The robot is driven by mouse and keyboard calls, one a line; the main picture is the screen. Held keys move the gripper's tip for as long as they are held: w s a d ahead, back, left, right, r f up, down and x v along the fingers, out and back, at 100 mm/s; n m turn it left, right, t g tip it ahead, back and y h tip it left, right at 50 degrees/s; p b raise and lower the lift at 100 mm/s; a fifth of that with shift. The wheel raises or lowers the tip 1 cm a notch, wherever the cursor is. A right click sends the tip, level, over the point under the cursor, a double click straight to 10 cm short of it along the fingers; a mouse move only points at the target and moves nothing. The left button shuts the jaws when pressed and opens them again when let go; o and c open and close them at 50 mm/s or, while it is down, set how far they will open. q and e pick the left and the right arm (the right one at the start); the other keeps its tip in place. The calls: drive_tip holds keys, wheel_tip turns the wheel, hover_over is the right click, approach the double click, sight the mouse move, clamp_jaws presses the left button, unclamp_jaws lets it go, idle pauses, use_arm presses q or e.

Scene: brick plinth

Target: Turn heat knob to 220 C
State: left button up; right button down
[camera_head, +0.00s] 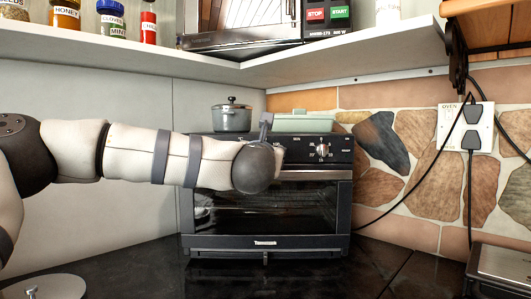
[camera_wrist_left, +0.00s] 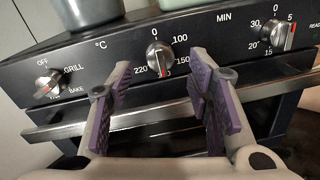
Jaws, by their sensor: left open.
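The toaster oven (camera_head: 264,246) stands on the dark counter, its knob panel facing me. In the left wrist view, the heat knob (camera_wrist_left: 158,58) is the middle one, marked °C. Its red mark is at the bottom, slightly right, between the 220 and 150 labels; 220 is at lower left. My left gripper (camera_wrist_left: 167,82) is open, its purple-padded fingers on either side of and just below this knob, with nothing between them. I cannot tell whether they touch the panel. In the head view my left arm hides the gripper and heat knob. My right gripper is not in view.
The function knob (camera_wrist_left: 48,84) is left of the heat knob, the timer knob (camera_wrist_left: 276,34) right. The oven door handle (camera_wrist_left: 65,131) runs below the panel. A pot (camera_head: 231,116) and a pale green dish (camera_head: 305,124) sit on top. A shelf (camera_head: 130,52) overhangs.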

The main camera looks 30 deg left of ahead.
use_arm(q)
drive_tip(key=shift+x, duration=1.35)
clamp_jaws()
drive_tip(key=shift+m, duration=0.4)
drive_tip(key=m, duration=0.5)
drive_tip(key=shift+r+m, duration=0.1)
drive_tip(key=shift+m, duration=0.2)
drive_tip(key=m, duration=0.4)
drive_tip(key=shift+m+g, duration=0.4)
unclamp_jaws()
